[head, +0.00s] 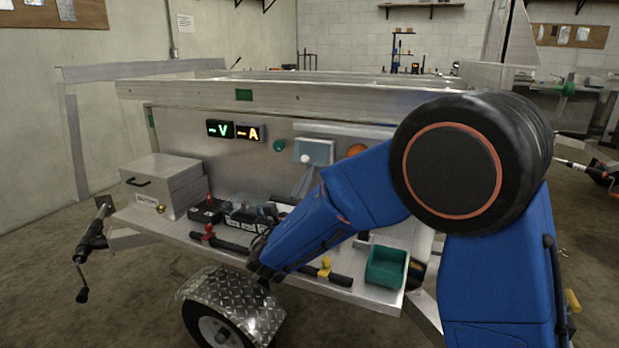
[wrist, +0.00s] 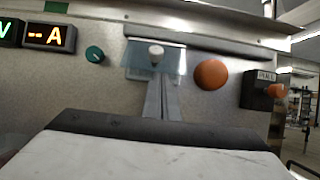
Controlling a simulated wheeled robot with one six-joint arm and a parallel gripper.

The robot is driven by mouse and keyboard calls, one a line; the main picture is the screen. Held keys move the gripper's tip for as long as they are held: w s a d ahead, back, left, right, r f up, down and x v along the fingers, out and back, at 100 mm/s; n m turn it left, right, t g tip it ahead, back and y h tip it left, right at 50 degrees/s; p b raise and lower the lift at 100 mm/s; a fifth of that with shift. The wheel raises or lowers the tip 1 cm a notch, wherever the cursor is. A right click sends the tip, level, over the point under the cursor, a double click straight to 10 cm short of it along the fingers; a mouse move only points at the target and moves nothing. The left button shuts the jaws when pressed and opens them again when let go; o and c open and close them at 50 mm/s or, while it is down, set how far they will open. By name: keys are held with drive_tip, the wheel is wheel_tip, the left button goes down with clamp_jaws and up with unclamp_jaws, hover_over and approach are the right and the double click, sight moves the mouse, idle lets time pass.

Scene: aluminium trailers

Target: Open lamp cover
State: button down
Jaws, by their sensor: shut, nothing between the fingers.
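A translucent bluish cover (head: 322,150) with a white round knob is on the trailer's upright metal panel, between a green knob and an orange dome. In the wrist view the cover (wrist: 136,57) is upright against the panel, its white knob (wrist: 156,53) in front of it. My gripper (wrist: 158,78) points at the panel with its fingers together and empty. Its tips overlap the lower part of the cover below the knob; I cannot tell whether they touch it. In the head view my gripper (head: 308,170) shows just below the cover, partly behind my blue arm.
The orange dome (wrist: 211,74) is right of the cover, the green knob (wrist: 95,54) left. A labelled box with an orange knob (wrist: 263,91) is further right. A shelf below holds a battery box (head: 165,184), tools and a green bin (head: 386,266).

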sight(303, 158)
drive_tip(key=shift+s+r+g, duration=0.2)
drive_tip(key=shift+g, duration=0.3)
drive_tip(key=shift+s+a, duration=0.1)
drive_tip(key=shift+s+a+r+g+y, duration=0.25)
drive_tip(key=shift+s+r+g+y, duration=0.2)
drive_tip(key=shift+s+r, duration=0.45)
drive_tip(key=r+g, duration=0.1)
drive_tip(key=s+r+g+y, duration=0.1)
drive_tip(key=g, duration=0.1)
drive_tip(key=r+g, duration=0.1)
drive_tip(key=shift+s+a+r, duration=0.15)
drive_tip(key=shift+a+r, duration=0.1)
drive_tip(key=shift+a, duration=0.05)
drive_tip(key=shift+s+r, duration=0.15)
drive_tip(key=shift+r, duration=0.35)
